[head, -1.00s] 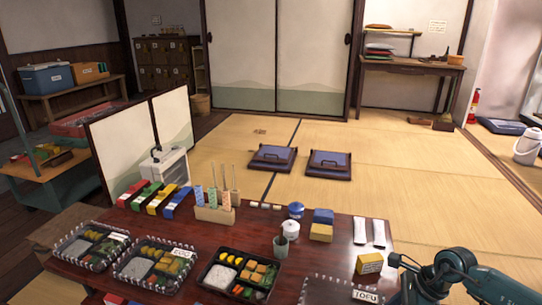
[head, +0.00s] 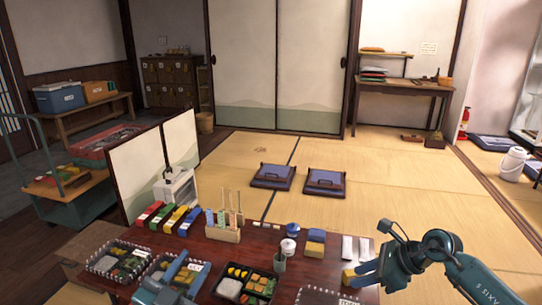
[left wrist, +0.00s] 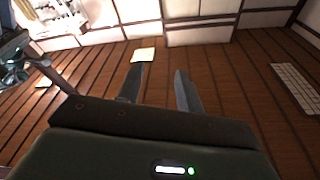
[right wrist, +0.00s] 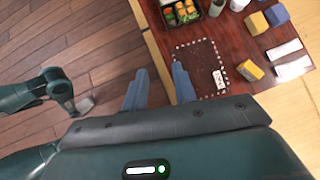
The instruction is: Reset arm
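My right gripper (head: 366,266) is over the front right of the dark table (head: 262,243); its two fingers also show apart in the right wrist view (right wrist: 160,68). Nothing is between them. Below and beyond it in that view lies an empty dashed outline (right wrist: 203,66) with a white label. My left gripper (left wrist: 157,69) has its fingers apart and empty over brown floorboards in the left wrist view. In the head view, a blue-grey part of my left arm (head: 165,287) enters at the bottom left and partly covers a bento box.
Bento boxes (head: 118,262), (head: 247,283) line the table's front. Coloured boxes (head: 168,218), a wooden stand (head: 222,233), a grey cup (head: 279,264) and yellow and blue blocks (head: 315,249) stand behind. Floor cushions (head: 273,176) lie on open tatami (head: 370,160). A cart (head: 72,200) stands left.

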